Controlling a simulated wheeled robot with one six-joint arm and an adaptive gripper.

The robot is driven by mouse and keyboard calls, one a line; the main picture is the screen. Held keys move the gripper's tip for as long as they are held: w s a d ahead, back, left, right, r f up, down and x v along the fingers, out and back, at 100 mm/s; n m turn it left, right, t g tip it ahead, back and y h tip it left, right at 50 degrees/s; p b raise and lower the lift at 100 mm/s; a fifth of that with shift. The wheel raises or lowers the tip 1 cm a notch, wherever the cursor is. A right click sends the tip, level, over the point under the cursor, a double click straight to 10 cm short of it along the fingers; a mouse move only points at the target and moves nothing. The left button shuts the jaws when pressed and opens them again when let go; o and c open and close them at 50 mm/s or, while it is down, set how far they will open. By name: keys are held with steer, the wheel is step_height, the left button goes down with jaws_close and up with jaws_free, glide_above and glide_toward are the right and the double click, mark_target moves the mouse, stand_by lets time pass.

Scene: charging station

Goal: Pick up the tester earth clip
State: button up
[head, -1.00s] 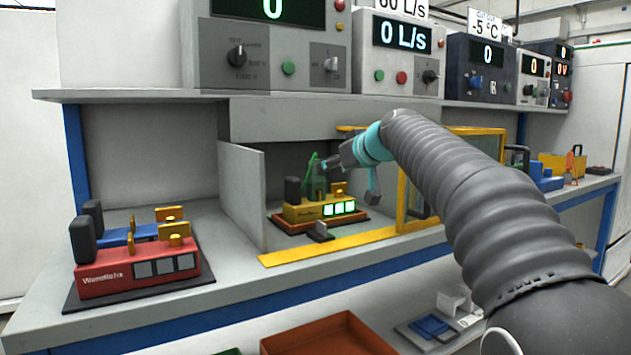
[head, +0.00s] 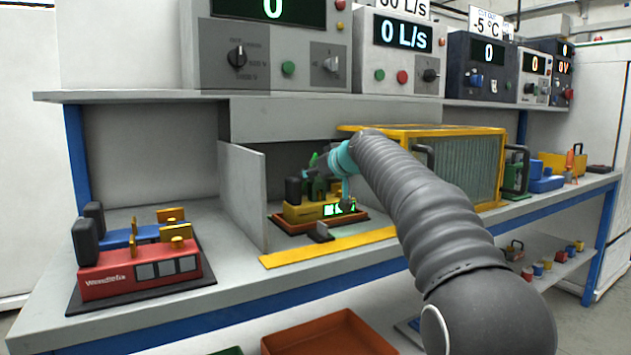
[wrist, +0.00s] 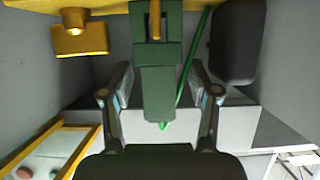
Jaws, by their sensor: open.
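The earth clip (wrist: 157,85) is a dark green block with a green cable (wrist: 187,70) running beside it. In the wrist view it lies between the two fingers of my open gripper (wrist: 160,87), with a visible gap on each side. In the head view my gripper (head: 322,180) is at the yellow tester (head: 305,212) in the bench bay and hides most of the clip. A bit of green cable (head: 313,159) shows above it. The tester's yellow body also shows at the top of the wrist view (wrist: 30,4).
A grey partition (head: 243,195) stands left of the tester. A yellow-framed guard (head: 470,165) is at the right of the bay. The tester's black post (wrist: 236,40) and brass-coloured terminal (wrist: 80,35) are close to my gripper. A red tester (head: 140,268) sits further left.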

steer(key=c, duration=1.1)
